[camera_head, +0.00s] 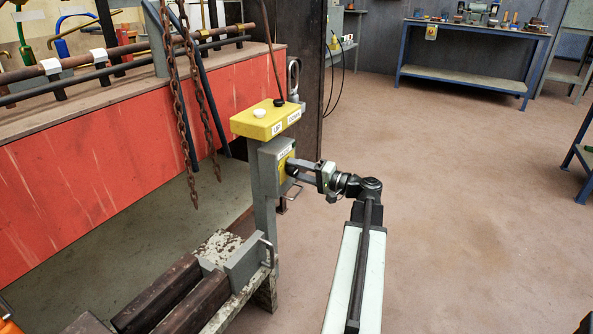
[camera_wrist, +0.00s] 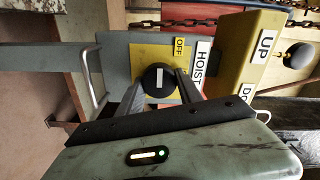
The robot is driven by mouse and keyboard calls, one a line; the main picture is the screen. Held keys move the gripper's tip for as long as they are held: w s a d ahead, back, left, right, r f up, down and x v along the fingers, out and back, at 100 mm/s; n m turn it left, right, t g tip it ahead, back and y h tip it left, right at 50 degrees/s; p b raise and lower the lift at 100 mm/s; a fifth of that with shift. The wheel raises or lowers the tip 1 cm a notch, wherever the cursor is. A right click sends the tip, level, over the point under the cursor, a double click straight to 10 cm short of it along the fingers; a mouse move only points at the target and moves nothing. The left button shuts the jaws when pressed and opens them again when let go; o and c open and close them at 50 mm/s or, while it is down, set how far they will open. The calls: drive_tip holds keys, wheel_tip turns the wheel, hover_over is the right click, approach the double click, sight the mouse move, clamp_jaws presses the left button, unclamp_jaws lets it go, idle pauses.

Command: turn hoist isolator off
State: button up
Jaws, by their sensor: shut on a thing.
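The hoist isolator is a round black knob (camera_wrist: 158,78) with a white mark, on a yellow plate (camera_wrist: 146,57). The white mark runs up and down in the wrist view. An OFF label (camera_wrist: 179,47) is on the plate, above and right of the knob, beside a white HOIST label (camera_wrist: 201,64). My gripper (camera_wrist: 161,90) is shut on the knob, one finger on each side.
A yellow UP/DOWN button box (camera_head: 265,121) tops the post, just above the isolator. Rusty chains (camera_head: 183,110) hang to the left before a red-sided bench (camera_head: 90,160). Floor at right is clear.

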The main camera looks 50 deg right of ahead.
drive_tip(key=shift+a, duration=0.1)
idle(0.3)
drive_tip(key=o, duration=1.4)
drive_tip(key=shift+c, duration=0.2)
drive_tip(key=v, duration=0.8)
